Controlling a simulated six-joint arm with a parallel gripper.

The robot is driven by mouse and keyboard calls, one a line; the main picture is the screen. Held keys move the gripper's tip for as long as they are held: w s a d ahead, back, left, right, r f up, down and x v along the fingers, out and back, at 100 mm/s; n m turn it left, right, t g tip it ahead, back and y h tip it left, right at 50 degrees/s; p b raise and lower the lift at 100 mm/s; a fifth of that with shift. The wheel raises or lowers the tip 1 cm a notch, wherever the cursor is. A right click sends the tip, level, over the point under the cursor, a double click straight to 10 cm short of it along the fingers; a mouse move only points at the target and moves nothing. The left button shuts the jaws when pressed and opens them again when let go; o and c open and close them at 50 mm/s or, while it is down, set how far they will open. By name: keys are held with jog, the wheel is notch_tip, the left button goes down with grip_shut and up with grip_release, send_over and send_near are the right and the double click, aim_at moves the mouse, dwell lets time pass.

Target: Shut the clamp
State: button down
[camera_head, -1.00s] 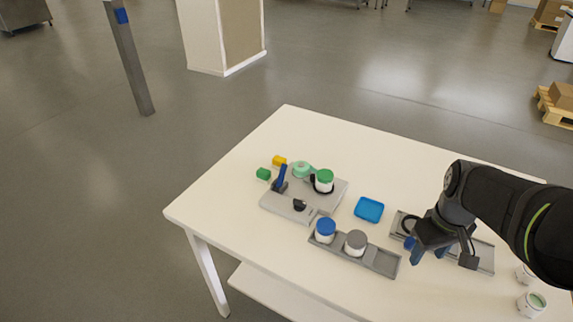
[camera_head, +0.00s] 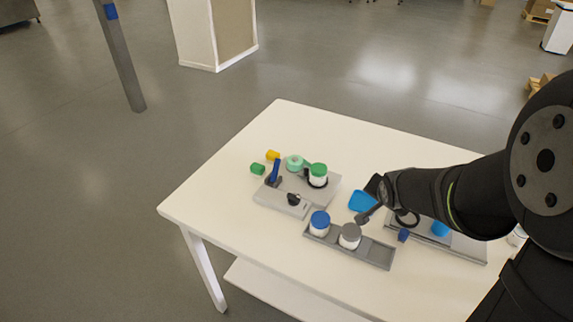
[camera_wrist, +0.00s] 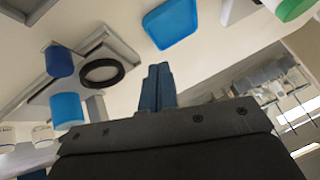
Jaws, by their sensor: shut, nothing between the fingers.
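In the wrist view, the green lid (camera_wrist: 296,9) is cut off at the top right. My gripper (camera_wrist: 159,68) has its blue fingers together with nothing between them, apart from every object.
A grey tray (camera_head: 375,252) holds a blue-lidded jar (camera_head: 319,222) and a grey-lidded jar (camera_head: 349,236). A blue dish (camera_head: 360,201) lies near my gripper. A second fixture has another black ring (camera_wrist: 102,72) and blue parts. The table's front left is clear.

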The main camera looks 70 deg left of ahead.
jog(key=s+a+m+g+y, duration=0.2)
jog(key=s+a+m+y, duration=0.3)
jog(key=s+a, duration=0.35)
jog(key=m+g+y, duration=0.3)
jog(key=m+g, duration=0.1)
send_near(276, 170)
jog(key=w, duration=0.1)
jog(key=w+r, duration=0.1)
jog(key=w, duration=0.2)
jog(key=shift+w+d+r, duration=0.15)
jog(key=shift+d+r, duration=0.15)
jog(key=shift+r, duration=0.05)
jog(key=shift+s+a+r, duration=0.1)
jog(key=shift+s, duration=0.4)
jog(key=x, duration=1)
jog(key=shift+s, duration=0.1)
